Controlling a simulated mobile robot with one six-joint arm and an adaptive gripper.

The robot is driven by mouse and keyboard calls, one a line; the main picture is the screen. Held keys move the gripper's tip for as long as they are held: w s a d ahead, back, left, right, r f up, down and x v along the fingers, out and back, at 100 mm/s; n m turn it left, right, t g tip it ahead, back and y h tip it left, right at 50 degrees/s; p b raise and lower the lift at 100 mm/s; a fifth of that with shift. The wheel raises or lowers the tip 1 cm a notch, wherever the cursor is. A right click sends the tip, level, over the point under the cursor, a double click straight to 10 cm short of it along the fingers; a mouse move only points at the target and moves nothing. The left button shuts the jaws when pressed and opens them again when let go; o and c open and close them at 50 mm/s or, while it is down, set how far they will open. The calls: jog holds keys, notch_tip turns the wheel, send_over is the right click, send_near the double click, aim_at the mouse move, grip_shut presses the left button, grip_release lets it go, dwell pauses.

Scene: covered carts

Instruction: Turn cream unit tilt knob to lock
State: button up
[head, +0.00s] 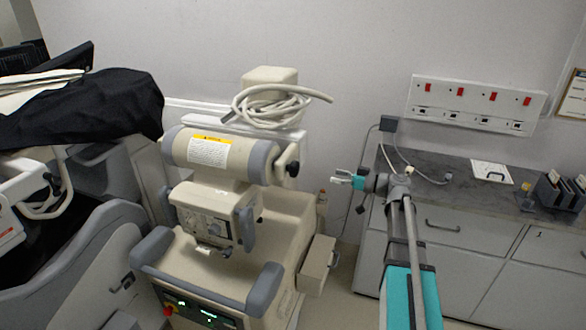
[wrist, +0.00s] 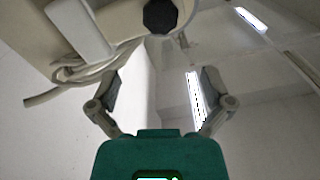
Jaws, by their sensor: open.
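The cream unit (head: 230,215) stands in the middle of the head view, with a horizontal cylinder (head: 222,153) across its top. A black tilt knob (head: 293,169) sticks out from the cylinder's right end. In the wrist view the dark, many-sided knob (wrist: 160,16) shows at the top centre, partly cut by the frame edge. My gripper (head: 340,178) is to the right of the knob, pointing left at it, with a clear gap between them. Its two fingers stand apart with nothing between them in the wrist view (wrist: 158,78). No lock marking can be made out.
A coiled pale hose (head: 270,105) lies on top of the unit. An open cream drawer or box (head: 317,264) juts from its right side. A grey counter (head: 450,188) with cabinets is at the right. A black-covered cart (head: 95,105) stands at the left.

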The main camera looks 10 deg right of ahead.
aim_at(298, 169)
jog(key=shift+a, duration=0.15)
jog(key=shift+x, duration=6.8)
jog(key=c, duration=1)
jog(key=shift+c, duration=0.2)
